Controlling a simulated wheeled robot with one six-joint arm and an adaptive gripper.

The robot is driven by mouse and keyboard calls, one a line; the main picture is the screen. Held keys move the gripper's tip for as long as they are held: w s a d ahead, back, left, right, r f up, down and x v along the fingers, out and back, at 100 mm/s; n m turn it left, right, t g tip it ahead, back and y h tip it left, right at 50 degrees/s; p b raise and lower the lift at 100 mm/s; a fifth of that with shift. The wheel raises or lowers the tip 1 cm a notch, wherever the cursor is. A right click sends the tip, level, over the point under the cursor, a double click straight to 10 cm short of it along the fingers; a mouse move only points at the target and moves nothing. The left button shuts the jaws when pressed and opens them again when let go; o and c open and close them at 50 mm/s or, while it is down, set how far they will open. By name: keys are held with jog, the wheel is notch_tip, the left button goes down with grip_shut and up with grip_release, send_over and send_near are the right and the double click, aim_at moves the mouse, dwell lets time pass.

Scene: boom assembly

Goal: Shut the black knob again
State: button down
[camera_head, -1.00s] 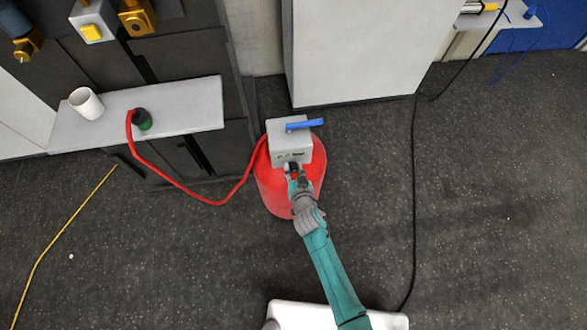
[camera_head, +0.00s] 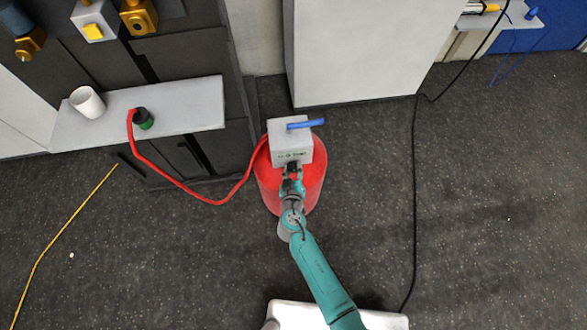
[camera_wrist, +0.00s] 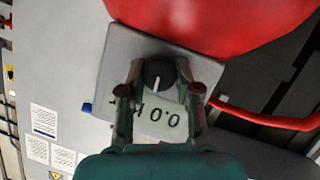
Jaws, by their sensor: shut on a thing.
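The black knob (camera_wrist: 159,73) sits on the front of a grey box (camera_head: 290,136) that rests on a red drum (camera_head: 312,182). In the wrist view the box's face (camera_wrist: 112,68) is tilted. A white mark on the knob points toward a pale label (camera_wrist: 158,116), which shows "0.0" upside down with letters partly hidden. My gripper (camera_wrist: 160,88) has one finger on each side of the knob and is shut on it. In the head view my gripper (camera_head: 292,172) is at the box's front and hides the knob.
A blue lever (camera_head: 306,124) is on top of the box. A red hose (camera_head: 205,201) runs from the drum toward a green-and-black fitting (camera_head: 143,119) on a shelf (camera_head: 190,112) with a white cup (camera_head: 87,102). A black cable (camera_head: 413,200) lies on the open floor at right.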

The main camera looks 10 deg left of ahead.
jog(key=n, duration=0.1)
jog(key=n+t+h, duration=0.1)
jog(key=n, duration=0.1)
jog(key=n+h, duration=0.1)
jog(key=shift+s+a+f+n+t, duration=0.1)
jog(key=shift+a+f+n+t, duration=0.05)
jog(key=shift+f+n+t, duration=0.2)
jog(key=n+t+h, duration=0.1)
jog(key=n+t, duration=0.1)
jog(key=n, duration=0.3)
jog(key=n+t, duration=0.1)
jog(key=n, duration=0.3)
jog(key=shift+f+t, duration=0.15)
jog(key=shift+t, duration=0.2)
jog(key=n+t, duration=0.1)
jog(key=n, duration=0.3)
jog(key=shift+f+y, duration=0.1)
jog(key=shift+y, duration=0.3)
jog(key=n+y, duration=0.1)
jog(key=n, duration=0.1)
jog(key=n+t+y, duration=0.1)
jog(key=n, duration=0.2)
jog(key=n+y, duration=0.1)
jog(key=n, duration=0.2)
jog(key=shift+d, duration=0.25)
jog(key=c, duration=0.8)
grip_release()
